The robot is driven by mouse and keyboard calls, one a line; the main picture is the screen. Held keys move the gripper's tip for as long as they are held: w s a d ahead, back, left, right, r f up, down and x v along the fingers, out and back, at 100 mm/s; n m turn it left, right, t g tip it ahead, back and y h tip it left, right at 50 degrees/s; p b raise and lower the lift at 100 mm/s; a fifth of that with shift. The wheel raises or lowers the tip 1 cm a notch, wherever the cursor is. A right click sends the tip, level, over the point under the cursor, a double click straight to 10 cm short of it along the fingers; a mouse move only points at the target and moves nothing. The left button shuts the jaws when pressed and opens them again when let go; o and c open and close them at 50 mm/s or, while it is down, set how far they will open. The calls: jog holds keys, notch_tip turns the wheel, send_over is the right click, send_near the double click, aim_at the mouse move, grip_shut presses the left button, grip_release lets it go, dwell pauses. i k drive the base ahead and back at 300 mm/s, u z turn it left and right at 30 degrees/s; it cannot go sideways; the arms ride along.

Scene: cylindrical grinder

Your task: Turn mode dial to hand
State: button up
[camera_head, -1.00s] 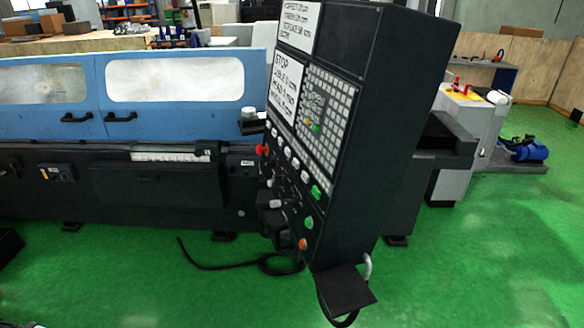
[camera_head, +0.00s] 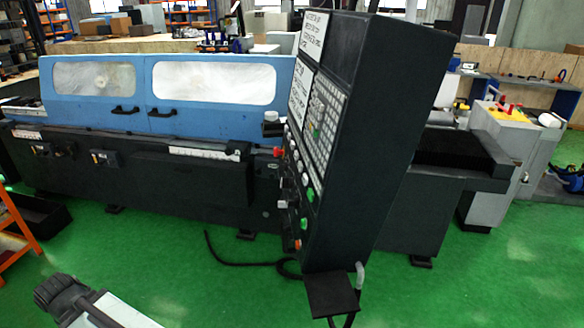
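The black control panel (camera_head: 375,140) of the grinder stands right of the picture's middle and is seen at a steep angle. Its face carries white labels, a key grid (camera_head: 322,128), a red button (camera_head: 278,151), green buttons and several small pale knobs along the lower left edge. The mode dial is too small and slanted to tell apart from these knobs, and its setting cannot be read. A light grey part with a dark ribbed end shows at the lower left, likely of my arm. No gripper fingers can be made out.
The long blue and black grinder (camera_head: 215,90) runs behind the panel. A small black shelf (camera_head: 332,294) juts from the panel's foot, with a black cable on the floor. Green floor (camera_head: 180,240) lies open in front. An orange rack (camera_head: 14,232) stands at the left edge.

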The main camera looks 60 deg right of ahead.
aim_at(285, 166)
jog(key=z, duration=0.3)
jog(key=i, duration=1)
